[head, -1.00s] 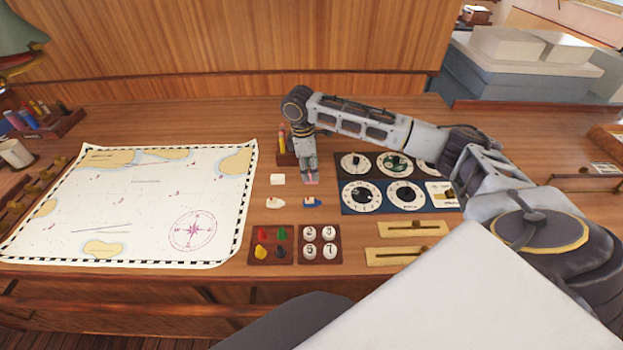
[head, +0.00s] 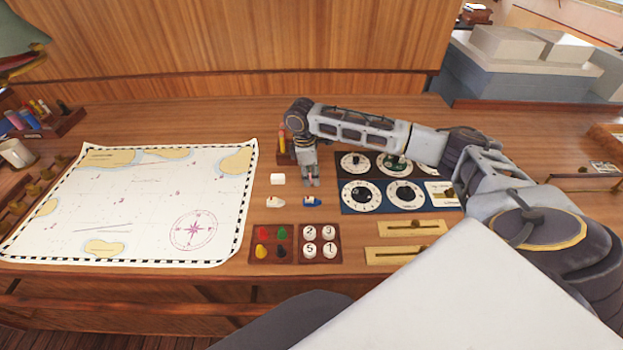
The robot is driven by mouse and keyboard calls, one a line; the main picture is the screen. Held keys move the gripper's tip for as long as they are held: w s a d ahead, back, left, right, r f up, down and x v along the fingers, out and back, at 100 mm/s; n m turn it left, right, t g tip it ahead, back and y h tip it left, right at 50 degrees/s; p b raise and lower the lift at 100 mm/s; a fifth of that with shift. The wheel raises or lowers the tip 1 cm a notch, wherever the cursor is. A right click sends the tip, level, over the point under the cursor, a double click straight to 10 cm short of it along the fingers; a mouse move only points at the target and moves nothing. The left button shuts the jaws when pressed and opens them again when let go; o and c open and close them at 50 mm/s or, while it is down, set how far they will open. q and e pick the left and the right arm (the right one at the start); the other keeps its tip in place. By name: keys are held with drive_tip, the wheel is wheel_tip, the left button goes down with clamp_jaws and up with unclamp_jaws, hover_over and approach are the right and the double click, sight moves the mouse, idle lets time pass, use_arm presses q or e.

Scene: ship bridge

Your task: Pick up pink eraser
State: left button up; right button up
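My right gripper (head: 311,182) points straight down at the desk, just behind the blue boat piece. Its two fingertips are low, at about desk height, with a small gap between them. The pink eraser (head: 310,177) shows only as a tiny pinkish patch between the fingers; the rest is hidden by them. Whether the fingers press on it is too small to tell. My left gripper is not in view.
A white block (head: 278,179) and a white boat piece (head: 275,202) lie left of the gripper, the blue boat piece (head: 312,202) in front. A dial panel (head: 345,208) is close on the right, a pencil holder (head: 286,158) behind. A chart (head: 140,200) covers the left.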

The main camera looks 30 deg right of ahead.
sight(311, 176)
drive_tip(key=c, duration=0.5)
drive_tip(key=shift+r+b, duration=0.4)
drive_tip(key=shift+r, duration=4.65)
drive_tip(key=shift+o, duration=0.9)
drive_tip(key=shift+c, duration=0.9)
